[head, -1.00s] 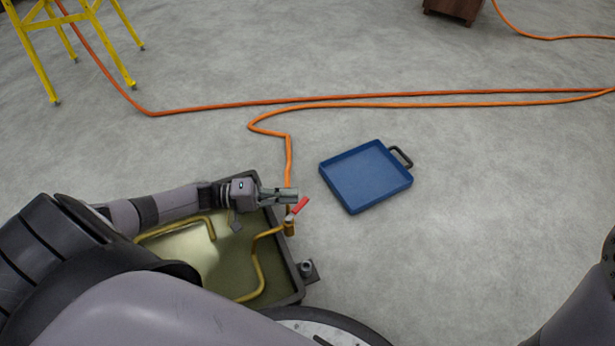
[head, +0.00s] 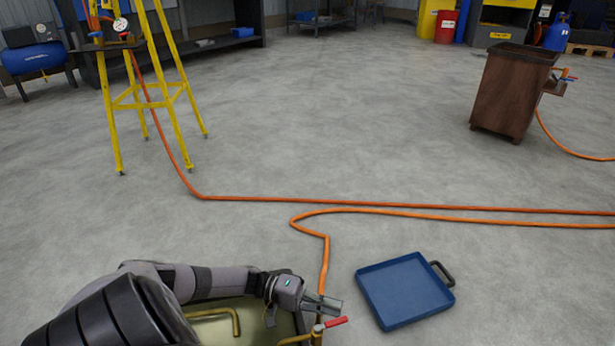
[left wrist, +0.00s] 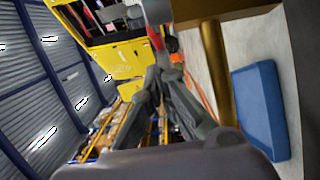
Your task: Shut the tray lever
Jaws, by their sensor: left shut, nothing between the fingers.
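The tray (head: 302,322) is a dark-rimmed pan at the bottom of the head view, with a brass pipe (head: 237,322) in it. A brass valve (head: 318,331) at its right side carries the red lever (head: 336,321), which points right and slightly up in the picture. My left gripper (head: 338,305) is shut and empty, just above and beside the red lever; whether they touch I cannot tell. The left wrist view shows its fingers (left wrist: 162,75) together, with a bit of red near their tips. My arm and the picture's edge hide much of the tray.
A blue pan (head: 405,292) lies on the floor to the right. An orange hose (head: 326,262) runs from the valve across the floor. A yellow stand (head: 150,105) is at the upper left, a brown bin (head: 508,95) at the upper right.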

